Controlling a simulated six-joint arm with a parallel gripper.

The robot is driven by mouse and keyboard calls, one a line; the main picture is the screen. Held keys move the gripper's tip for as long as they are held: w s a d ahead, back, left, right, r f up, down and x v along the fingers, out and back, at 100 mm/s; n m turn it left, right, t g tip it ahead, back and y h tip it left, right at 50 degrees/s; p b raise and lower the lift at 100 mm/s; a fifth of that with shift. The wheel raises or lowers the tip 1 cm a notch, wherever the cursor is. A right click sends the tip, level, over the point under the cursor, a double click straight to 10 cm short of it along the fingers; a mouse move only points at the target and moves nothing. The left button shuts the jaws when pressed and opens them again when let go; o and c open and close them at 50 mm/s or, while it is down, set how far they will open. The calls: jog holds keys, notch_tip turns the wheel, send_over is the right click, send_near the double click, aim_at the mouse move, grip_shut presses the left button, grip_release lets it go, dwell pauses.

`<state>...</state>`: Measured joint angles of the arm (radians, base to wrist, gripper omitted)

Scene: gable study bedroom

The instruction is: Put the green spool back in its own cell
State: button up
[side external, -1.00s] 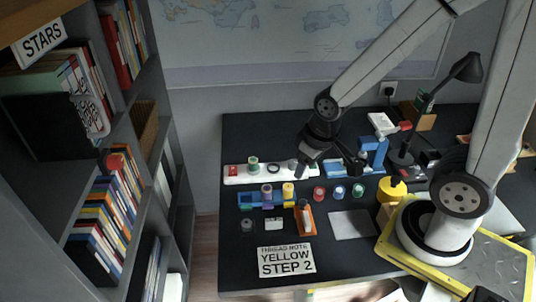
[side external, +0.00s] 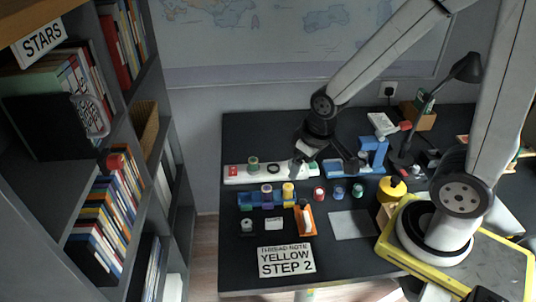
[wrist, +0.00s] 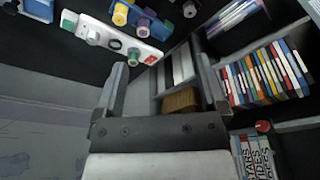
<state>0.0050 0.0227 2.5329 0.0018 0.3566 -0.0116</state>
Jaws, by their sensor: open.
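One green spool (side external: 253,163) stands on the white strip (side external: 235,175) near its left end; it also shows in the wrist view (wrist: 133,57). Another green or teal spool (side external: 357,190) stands at the right of a row with a red spool (side external: 319,194) and a blue spool (side external: 339,191). A blue rack (side external: 246,203) in front of the strip holds a purple spool (side external: 266,189) and a yellow spool (side external: 288,190). In the wrist view both fingers (wrist: 162,84) are spread with nothing between.
A blue stand (side external: 373,152) and a black lamp (side external: 403,157) are at the right. A bookshelf (side external: 150,170) borders the desk's left.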

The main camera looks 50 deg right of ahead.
jog(key=w+d+f, duration=0.1)
jog(key=w+d, duration=0.1)
jog(key=w, duration=0.7)
jog(key=n+g, duration=0.1)
jog(key=n, duration=0.1)
send_over(252, 159)
jog(key=s, duration=0.2)
jog(key=f, duration=1.3)
jog(key=shift+w+a, duration=0.2)
jog(key=shift+w+d+f, duration=0.3)
jog(key=shift+f, duration=0.15)
jog(key=shift+f, duration=0.1)
jog(key=shift+w+f, duration=0.15)
jog(key=shift+f, duration=1)
